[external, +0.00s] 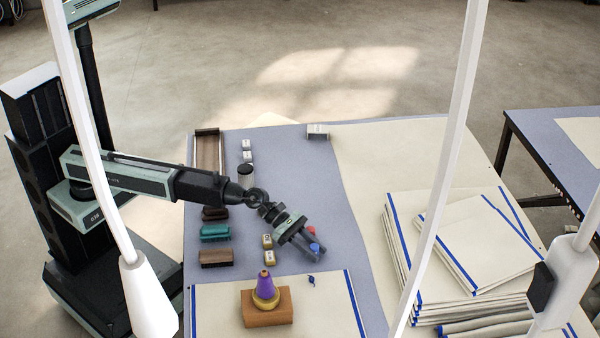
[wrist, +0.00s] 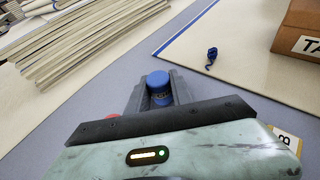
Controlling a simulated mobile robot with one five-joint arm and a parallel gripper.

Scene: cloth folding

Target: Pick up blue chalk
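A blue cylinder, which looks like the blue chalk (external: 314,247), is at my gripper's fingertips in the external view. In the wrist view the blue chalk (wrist: 158,84) shows its round blue top between the two grey fingers. My gripper (external: 311,250) points down at the blue-grey table, and its fingers (wrist: 159,92) flank the chalk closely on both sides. Whether they press on it cannot be told. The lower part of the chalk is hidden or dark. A red piece (external: 311,229) is just behind the fingers, and its edge shows left of them in the wrist view (wrist: 112,116).
A small dark blue curled piece (external: 311,281) lies on a cream cloth (external: 335,310). A purple and gold cone (external: 266,287) stands on a wooden block (external: 262,309). Brushes (external: 215,232) and small labelled blocks (external: 268,257) sit left. Folded cloths (external: 462,258) are stacked right.

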